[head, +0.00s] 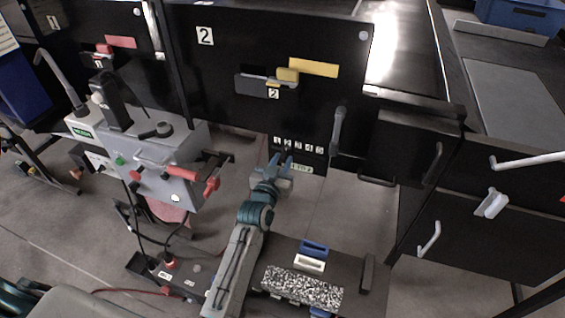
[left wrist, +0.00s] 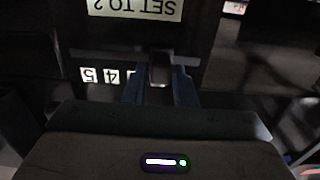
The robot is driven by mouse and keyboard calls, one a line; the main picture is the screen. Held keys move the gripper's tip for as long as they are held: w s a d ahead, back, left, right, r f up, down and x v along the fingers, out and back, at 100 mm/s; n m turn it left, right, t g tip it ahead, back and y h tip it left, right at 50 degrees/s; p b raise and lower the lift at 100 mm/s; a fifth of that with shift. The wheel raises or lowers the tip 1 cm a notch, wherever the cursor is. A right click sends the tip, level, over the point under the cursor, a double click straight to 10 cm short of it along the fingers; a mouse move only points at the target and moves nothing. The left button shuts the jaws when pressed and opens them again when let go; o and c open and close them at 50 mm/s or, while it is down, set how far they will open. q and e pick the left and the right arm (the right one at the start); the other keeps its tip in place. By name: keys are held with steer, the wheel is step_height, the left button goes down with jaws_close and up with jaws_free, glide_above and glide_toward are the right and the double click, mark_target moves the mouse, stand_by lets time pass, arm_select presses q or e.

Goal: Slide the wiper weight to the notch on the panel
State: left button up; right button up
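The number panel (head: 299,145) stands below the big black board in the head view, with a row of digits and a small label (head: 301,168) under it. In the left wrist view this label (left wrist: 135,8) reads SET TO 2, upside down. The wiper weight (left wrist: 160,69) is a small dark block on a rail there, beside the digits 4 and 5; lower digits are hidden. My left gripper (head: 281,161) is at the panel's left part. Its blue fingers (left wrist: 161,85) stand apart on either side of the block; contact is unclear. My right gripper is not in view.
A grey machine (head: 150,160) with red handles stands left of my left arm. A lever (head: 338,130) hangs right of the panel. Blue and white blocks and a speckled piece (head: 302,287) lie on the dark deck below. Black drawers (head: 480,235) with handles stand at right.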

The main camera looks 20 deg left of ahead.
arm_select(q)
steer(key=shift+o, duration=1.3)
steer(key=shift+a, duration=0.2)
steer(key=shift+d, duration=0.15)
steer(key=shift+s+d, duration=0.1)
steer(key=shift+s, duration=0.05)
steer(key=s+b, duration=0.3)
steer(key=s, duration=0.7)
steer(key=shift+s+a, duration=0.2)
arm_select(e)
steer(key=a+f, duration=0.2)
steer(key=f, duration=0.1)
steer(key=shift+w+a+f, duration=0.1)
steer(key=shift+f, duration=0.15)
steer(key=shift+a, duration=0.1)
